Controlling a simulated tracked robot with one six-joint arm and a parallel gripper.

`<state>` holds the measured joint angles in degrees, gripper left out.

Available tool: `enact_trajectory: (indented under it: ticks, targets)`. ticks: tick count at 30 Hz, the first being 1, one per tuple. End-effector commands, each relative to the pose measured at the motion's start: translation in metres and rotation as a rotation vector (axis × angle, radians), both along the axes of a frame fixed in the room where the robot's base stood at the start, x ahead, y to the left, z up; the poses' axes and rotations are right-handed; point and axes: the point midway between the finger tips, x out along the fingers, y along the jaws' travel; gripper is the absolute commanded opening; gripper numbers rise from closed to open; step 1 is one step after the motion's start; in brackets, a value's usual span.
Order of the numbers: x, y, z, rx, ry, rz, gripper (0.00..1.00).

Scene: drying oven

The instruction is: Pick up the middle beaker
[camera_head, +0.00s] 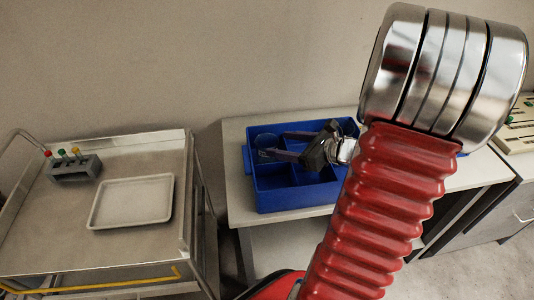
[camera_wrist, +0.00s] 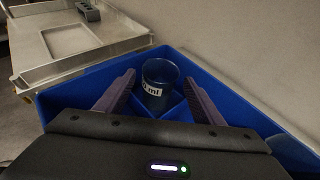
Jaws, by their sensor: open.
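A clear beaker (camera_wrist: 159,84) with a white "ml" label stands in a compartment of the blue divided crate (camera_wrist: 75,100). In the head view the beaker (camera_head: 266,142) shows at the crate's left end, and the blue crate (camera_head: 290,204) sits on a light table. My gripper (camera_wrist: 158,90) is open, with one finger on each side of the beaker in the wrist view and a gap visible on both sides. In the head view my gripper (camera_head: 272,146) reaches over the crate from the right.
A metal cart (camera_head: 150,160) stands to the left with a white tray (camera_head: 132,202) and a grey rack (camera_head: 75,168) of colour-capped tubes. The crate walls and dividers surround the beaker closely. A wall stands behind the crate.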

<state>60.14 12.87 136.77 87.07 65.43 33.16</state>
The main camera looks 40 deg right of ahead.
Motion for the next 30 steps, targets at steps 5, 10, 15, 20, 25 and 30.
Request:
enact_trajectory:
  ticks: [5,10,15,20,25,30]
  targets:
    - [0.001,0.0,0.0,0.0,0.0,-0.001,0.62]
    - [0.001,0.0,0.0,0.0,0.0,-0.001,0.62]
    - [0.01,0.003,-0.004,0.0,0.001,0.002,0.62]
    - [0.027,0.008,-0.01,0.0,0.0,0.003,0.62]
    - [0.043,0.013,-0.017,0.0,0.001,0.001,0.62]
    - [0.048,0.014,-0.019,-0.001,0.0,-0.002,0.62]
